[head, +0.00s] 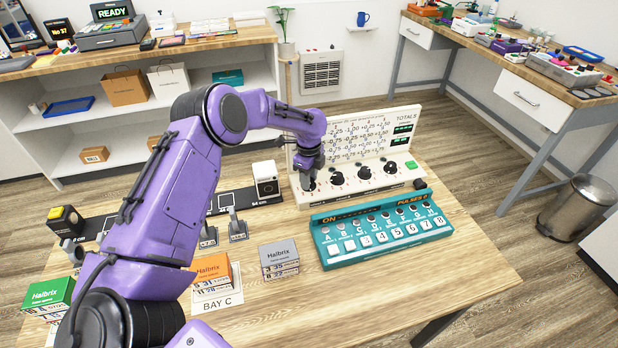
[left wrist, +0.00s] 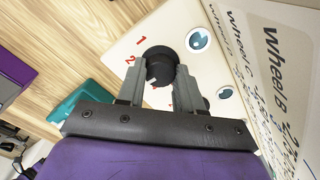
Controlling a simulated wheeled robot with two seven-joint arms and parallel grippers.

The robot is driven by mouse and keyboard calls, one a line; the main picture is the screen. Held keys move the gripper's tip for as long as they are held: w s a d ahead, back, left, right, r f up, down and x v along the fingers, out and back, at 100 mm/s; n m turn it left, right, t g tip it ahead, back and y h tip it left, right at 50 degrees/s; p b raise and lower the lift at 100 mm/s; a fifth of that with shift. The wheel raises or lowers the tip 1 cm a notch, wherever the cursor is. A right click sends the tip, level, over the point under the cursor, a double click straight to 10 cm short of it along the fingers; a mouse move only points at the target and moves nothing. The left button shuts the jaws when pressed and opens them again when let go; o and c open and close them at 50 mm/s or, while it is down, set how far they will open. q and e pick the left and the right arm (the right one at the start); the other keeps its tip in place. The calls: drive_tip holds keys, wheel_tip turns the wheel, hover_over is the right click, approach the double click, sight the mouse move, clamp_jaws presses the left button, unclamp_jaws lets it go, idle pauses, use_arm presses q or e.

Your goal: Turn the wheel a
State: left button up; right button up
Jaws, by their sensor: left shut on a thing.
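The cream panel (head: 351,197) headed TOTALS stands at the back of the table with a row of black knobs along its lower front. My left gripper (head: 310,181) points down at the leftmost knob, which it mostly hides in the head view; I take this knob as wheel a. In the left wrist view the black knob (left wrist: 158,62) sits between the fingers of my left gripper (left wrist: 158,76), shut on it. A white mark shows on the knob's lower edge. Red numerals 1 and 2 are beside it; others are partly hidden by the fingers. My right gripper is out of view.
A teal button box (head: 335,264) marked ON and PULSES stands right in front of the panel. A white device (head: 266,180) stands left of the panel. Grey, orange and green Halbrix boxes lie nearer. The table's right front is clear.

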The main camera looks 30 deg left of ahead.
use_arm(q)
drive_tip(key=o, duration=1)
drive_tip(key=shift+o, duration=0.2)
drive_tip(key=shift+r, duration=0.1)
wheel_tip(320, 180, up, 10)
drive_tip(key=b, duration=0.1)
drive_tip(key=shift+r+b, duration=0.2)
drive_tip(key=shift+b, duration=0.1)
